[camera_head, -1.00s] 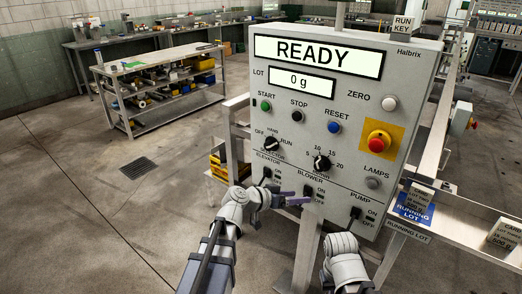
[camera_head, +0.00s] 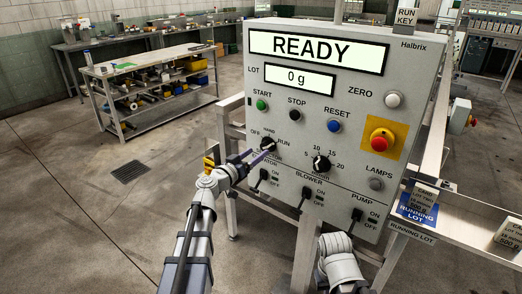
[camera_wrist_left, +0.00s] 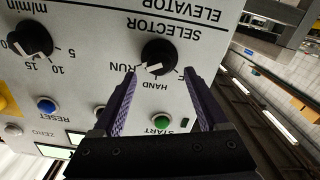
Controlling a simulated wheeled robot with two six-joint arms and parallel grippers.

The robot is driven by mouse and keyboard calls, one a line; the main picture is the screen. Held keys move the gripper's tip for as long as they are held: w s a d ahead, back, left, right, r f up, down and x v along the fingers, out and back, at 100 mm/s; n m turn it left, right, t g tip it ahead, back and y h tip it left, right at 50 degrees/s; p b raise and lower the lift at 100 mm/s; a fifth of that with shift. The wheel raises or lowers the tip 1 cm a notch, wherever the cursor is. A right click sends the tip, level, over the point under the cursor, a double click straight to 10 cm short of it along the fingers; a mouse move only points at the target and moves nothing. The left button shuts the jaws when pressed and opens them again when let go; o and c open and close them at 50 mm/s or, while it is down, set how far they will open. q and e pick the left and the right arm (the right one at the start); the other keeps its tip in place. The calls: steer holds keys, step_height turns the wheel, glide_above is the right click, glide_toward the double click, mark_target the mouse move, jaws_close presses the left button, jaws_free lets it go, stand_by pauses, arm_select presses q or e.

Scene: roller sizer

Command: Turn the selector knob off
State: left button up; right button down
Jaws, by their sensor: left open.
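The selector knob (camera_head: 267,144) is a round black knob on the grey control panel, under the START and STOP buttons. It also shows in the left wrist view (camera_wrist_left: 158,56), where its white mark lies on the RUN and HAND side, away from OFF. In the left wrist view the open fingers (camera_wrist_left: 160,78) point at the knob, one to each side, with nothing held. Contact cannot be told. My right gripper is out of view.
A speed dial (camera_head: 321,163) sits right of the knob. The green START button (camera_head: 261,105) is above it and the elevator switch (camera_head: 263,176) below. A red emergency stop (camera_head: 380,141) is farther right. My right arm is low before the panel.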

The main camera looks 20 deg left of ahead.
mark_target(263, 147)
arm_select(q)
steer(key=x, duration=0.4)
steer(key=shift+s, duration=0.1)
jaws_close()
stand_by(0.5)
